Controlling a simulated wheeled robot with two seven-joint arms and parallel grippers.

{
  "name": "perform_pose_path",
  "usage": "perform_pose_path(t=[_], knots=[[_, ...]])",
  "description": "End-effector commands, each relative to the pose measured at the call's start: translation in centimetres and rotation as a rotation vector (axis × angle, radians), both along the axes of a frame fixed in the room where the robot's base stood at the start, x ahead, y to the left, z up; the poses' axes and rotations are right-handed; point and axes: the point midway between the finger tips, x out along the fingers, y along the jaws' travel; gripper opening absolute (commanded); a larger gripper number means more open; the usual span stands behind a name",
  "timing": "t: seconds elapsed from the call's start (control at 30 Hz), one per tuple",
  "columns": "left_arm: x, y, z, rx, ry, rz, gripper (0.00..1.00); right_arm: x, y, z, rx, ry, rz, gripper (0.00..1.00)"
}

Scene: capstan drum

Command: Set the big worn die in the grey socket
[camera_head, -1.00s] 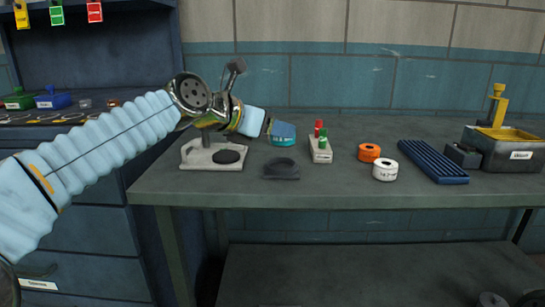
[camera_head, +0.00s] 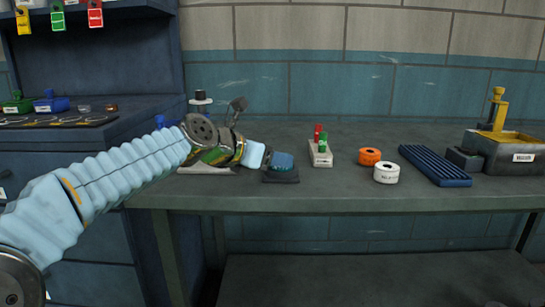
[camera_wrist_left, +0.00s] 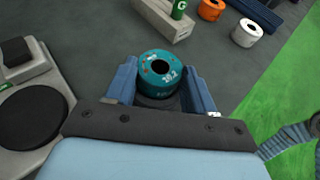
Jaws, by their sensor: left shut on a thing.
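The worn teal die (camera_wrist_left: 159,69) is a thick ring with a centre hole and scuffed white marks, upright between the blue fingers of my left gripper (camera_wrist_left: 158,82). In the head view the die (camera_head: 283,160) is right over the grey socket (camera_head: 283,178), a low dark block near the table's front edge. The gripper is shut on the die's sides. The die hides most of the socket's round top, and I cannot tell whether it rests in it or is slightly above. My right gripper is not in view.
A pale holder with red and green pegs (camera_head: 320,155) stands just right of the socket. Further right are an orange ring (camera_head: 370,156), a white ring (camera_head: 386,173), a blue ribbed tray (camera_head: 435,165) and a grey bin (camera_head: 500,152). A pale stand (camera_wrist_left: 28,105) is close on the left.

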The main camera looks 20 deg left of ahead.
Motion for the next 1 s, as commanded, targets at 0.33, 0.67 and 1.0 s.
perform_pose_path(t=[0.33, 0.67, 1.0], knots=[[0.0, 0.0, -0.4, 0.001, 0.0, 0.0, 0.79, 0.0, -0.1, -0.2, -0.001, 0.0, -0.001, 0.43], [0.0, 0.0, 0.4, 0.0, -0.001, 0.0, 0.79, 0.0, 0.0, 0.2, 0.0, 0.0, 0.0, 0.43], [-5.8, 3.3, 3.2, 0.0, -0.003, 0.003, 0.79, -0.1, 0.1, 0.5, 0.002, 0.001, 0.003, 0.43]])
